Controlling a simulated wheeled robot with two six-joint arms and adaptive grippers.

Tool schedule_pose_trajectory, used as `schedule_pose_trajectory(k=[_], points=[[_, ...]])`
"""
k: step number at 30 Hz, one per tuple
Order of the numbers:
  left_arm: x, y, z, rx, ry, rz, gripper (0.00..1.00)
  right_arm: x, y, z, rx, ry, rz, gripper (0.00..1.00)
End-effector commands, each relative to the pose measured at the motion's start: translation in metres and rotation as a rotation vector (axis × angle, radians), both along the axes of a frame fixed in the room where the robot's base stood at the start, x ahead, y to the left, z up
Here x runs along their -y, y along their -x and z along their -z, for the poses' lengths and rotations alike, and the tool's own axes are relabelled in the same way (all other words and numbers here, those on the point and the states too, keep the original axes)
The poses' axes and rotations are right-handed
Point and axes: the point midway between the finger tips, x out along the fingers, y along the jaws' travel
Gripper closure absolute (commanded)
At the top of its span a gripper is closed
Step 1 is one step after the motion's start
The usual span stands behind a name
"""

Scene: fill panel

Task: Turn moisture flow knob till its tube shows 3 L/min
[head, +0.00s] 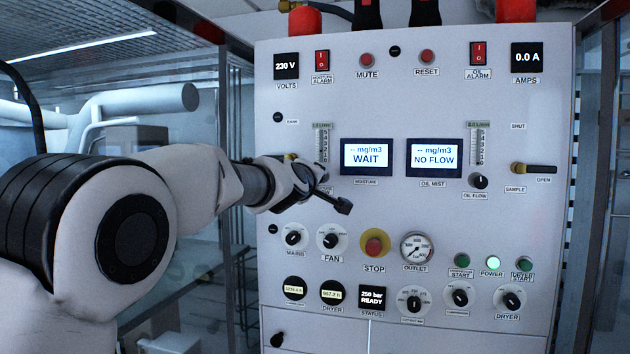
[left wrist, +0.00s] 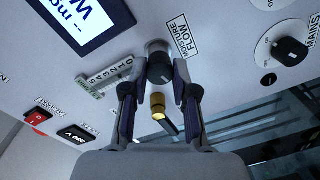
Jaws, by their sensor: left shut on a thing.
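The moisture flow knob (left wrist: 160,68) is a dark round knob with a light mark, beside its MOISTURE FLOW label (left wrist: 182,36). My left gripper (left wrist: 160,78) is shut on it, one finger on each side. In the head view my left gripper (head: 322,182) covers the knob. The moisture tube (head: 323,146) is a narrow scale just above the gripper. It also shows in the left wrist view (left wrist: 104,76) with its digits, but I cannot make out the float's level. The moisture screen (head: 366,156) reads "-- mg/m3 WAIT". My right gripper is not in view.
A brass valve with a dark lever (left wrist: 158,106) sits close to the knob, between my fingers in the wrist view. The MAINS knob (head: 293,238), FAN knob (head: 330,238) and red STOP button (head: 374,244) lie below. The oil flow knob (head: 479,181) is to the right.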

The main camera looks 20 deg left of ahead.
Motion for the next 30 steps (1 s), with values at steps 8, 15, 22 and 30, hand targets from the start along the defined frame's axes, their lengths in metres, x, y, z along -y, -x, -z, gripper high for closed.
schedule_pose_trajectory(k=[8, 15, 22, 30], points=[[0.0, 0.0, 0.001, -0.001, 0.004, 0.0, 1.0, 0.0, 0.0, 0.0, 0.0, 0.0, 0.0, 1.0], [0.0, 0.0, 0.001, -0.001, 0.003, 0.0, 0.47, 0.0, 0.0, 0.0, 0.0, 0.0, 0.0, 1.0], [0.0, 0.001, 0.0, 0.0, 0.003, 0.0, 0.47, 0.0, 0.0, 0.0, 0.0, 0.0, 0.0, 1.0], [0.002, 0.035, -0.002, -0.001, 0.001, 0.0, 0.47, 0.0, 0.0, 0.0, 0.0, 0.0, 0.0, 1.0]])
